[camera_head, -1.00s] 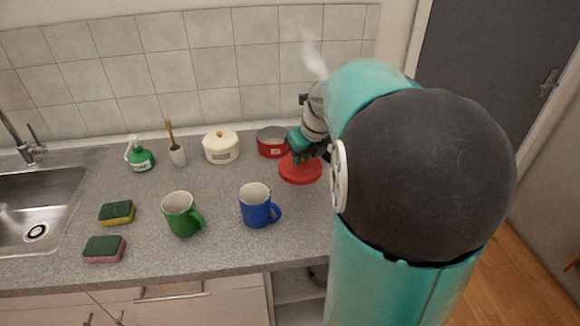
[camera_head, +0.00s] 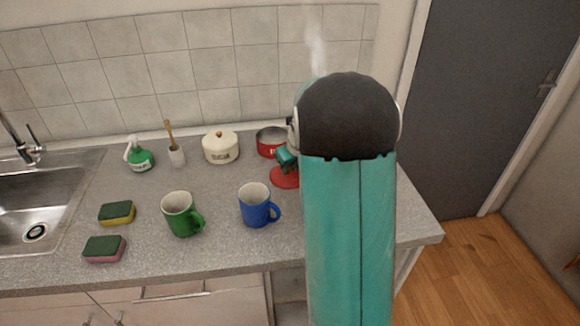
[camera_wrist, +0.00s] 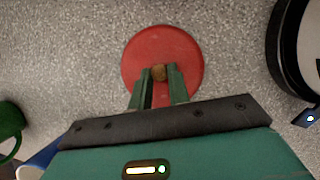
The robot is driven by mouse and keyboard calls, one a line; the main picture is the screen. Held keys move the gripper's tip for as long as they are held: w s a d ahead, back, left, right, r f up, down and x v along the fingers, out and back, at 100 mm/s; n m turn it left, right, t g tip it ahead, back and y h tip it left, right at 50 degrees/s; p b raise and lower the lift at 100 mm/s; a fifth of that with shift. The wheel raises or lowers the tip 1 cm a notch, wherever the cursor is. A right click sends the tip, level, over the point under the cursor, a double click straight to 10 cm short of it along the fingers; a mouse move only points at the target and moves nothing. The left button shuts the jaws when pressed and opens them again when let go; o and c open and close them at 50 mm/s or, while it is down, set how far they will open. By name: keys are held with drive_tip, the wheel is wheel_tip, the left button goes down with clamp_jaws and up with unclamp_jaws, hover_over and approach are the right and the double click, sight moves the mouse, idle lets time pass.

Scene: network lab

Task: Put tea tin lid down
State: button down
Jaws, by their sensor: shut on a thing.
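The red tea tin lid (camera_head: 284,178) is a round disc with a small brown knob (camera_wrist: 159,73). It is at the counter, right of the blue mug and in front of the red tin (camera_head: 270,142). Whether it touches the counter is hard to tell. My gripper (camera_wrist: 159,74) is above the lid, with its green fingers shut on the knob. In the head view my gripper (camera_head: 285,160) is partly hidden behind my arm, which also covers the lid's right side. The red tin stands open at the back of the counter.
A blue mug (camera_head: 254,206) and a green mug (camera_head: 180,214) stand left of the lid. The counter's front right is clear.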

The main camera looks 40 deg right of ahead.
drive_tip(key=c, duration=1.3)
unclamp_jaws()
drive_tip(key=shift+f, duration=0.1)
drive_tip(key=shift+s+r, duration=0.1)
drive_tip(key=shift+r, duration=0.35)
drive_tip(key=v, duration=1.1)
drive_tip(key=s+a+r+n, duration=0.4)
drive_tip(key=a+n, duration=0.5)
drive_tip(key=s+a+n, duration=0.5)
drive_tip(key=n, duration=0.4)
drive_tip(key=s+a+n, duration=0.6)
drive_tip(key=n, duration=0.3)
drive_tip(key=s+a+n+t, duration=0.1)
drive_tip(key=s+a+n, duration=0.5)
drive_tip(key=n, duration=0.3)
drive_tip(key=shift+a+r+n, duration=0.15)
drive_tip(key=shift+r+n, duration=0.1)
drive_tip(key=shift+n, duration=0.15)
